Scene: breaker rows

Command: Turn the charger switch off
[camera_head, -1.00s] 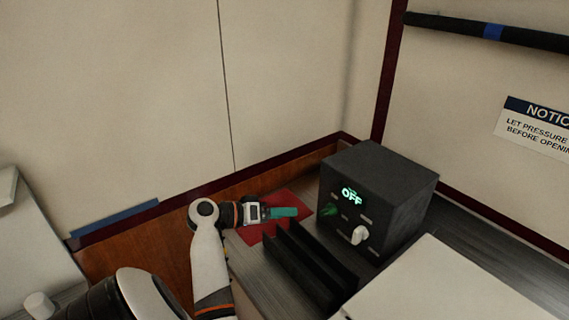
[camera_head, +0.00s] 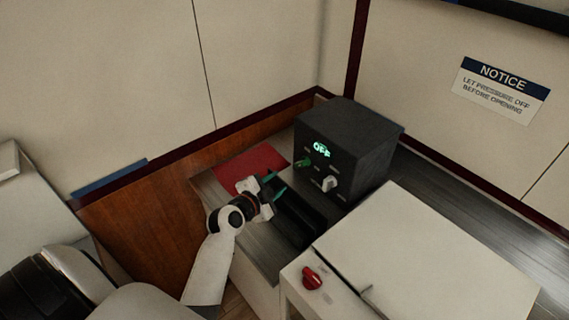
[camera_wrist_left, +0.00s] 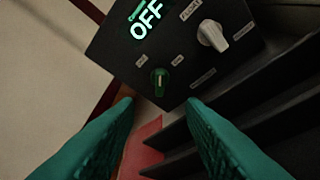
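The charger is a black box (camera_head: 352,143) on the counter, with a lit green display (camera_head: 321,149) reading OFF. Below the display is a small green switch (camera_head: 304,162), and to its right a white knob (camera_head: 329,183). My left gripper (camera_head: 278,187) is in front of the box, its green fingers apart and empty. In the left wrist view the green switch (camera_wrist_left: 159,82) lies just beyond and between the open fingertips (camera_wrist_left: 158,102), apart from them. The white knob (camera_wrist_left: 213,36) is to the upper right. My right gripper is in neither view.
A red mat (camera_head: 252,168) lies left of the box. Black upright fins (camera_head: 299,220) stand in front of it, close to my left gripper. A white cabinet (camera_head: 420,250) with a red knob (camera_head: 312,278) is at the front right. A notice sign (camera_head: 501,89) hangs on the wall.

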